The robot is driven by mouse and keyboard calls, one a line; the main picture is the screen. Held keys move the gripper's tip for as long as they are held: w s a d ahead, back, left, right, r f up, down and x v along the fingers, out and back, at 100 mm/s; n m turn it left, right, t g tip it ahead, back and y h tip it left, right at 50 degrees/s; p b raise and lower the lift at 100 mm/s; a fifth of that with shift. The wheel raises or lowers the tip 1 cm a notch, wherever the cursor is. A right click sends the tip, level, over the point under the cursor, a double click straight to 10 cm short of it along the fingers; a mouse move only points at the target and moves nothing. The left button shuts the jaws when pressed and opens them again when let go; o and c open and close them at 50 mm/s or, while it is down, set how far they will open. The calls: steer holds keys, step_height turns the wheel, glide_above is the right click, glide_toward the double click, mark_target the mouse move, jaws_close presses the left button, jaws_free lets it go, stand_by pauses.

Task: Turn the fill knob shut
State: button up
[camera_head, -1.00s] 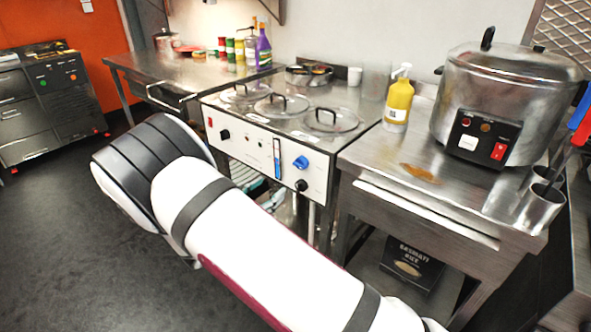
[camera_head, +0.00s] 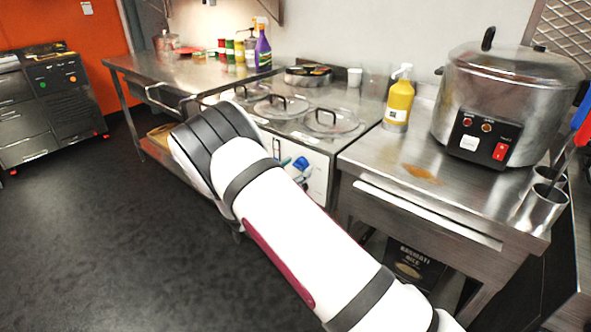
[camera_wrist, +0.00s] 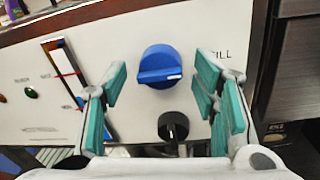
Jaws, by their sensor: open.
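The fill knob is the blue knob (camera_wrist: 159,67) on the white front panel (camera_wrist: 205,35) of the bain-marie. The end of the word "FILL" shows beside it in the wrist view. Its white pointer mark lies roughly level, toward the right. My gripper (camera_wrist: 161,88) is open, with one teal-padded finger on each side of the blue knob, apart from it. A black knob (camera_wrist: 173,127) sits just below, also between the fingers. In the head view the blue knob (camera_head: 301,163) shows past my arm, which hides much of the panel.
A level gauge (camera_wrist: 63,62) with red marks is left of the knob. Pots with glass lids (camera_head: 331,120) are on top of the unit. A steel counter (camera_head: 400,160) with a yellow bottle (camera_head: 398,104) and a large cooker (camera_head: 500,100) stands at right.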

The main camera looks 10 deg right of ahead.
steer(key=c, duration=1.1)
steer(key=shift+c, duration=0.2)
steer(key=shift+n, duration=0.3)
steer(key=n, duration=0.3)
steer(key=shift+n, duration=0.3)
steer(key=n, duration=0.4)
steer(key=shift+g+p, duration=0.3)
steer(key=n, duration=0.4)
steer(key=shift+n+g, duration=0.3)
steer(key=shift+w+n, duration=0.1)
steer(key=shift+n, duration=2)
steer(key=shift+r, duration=0.1)
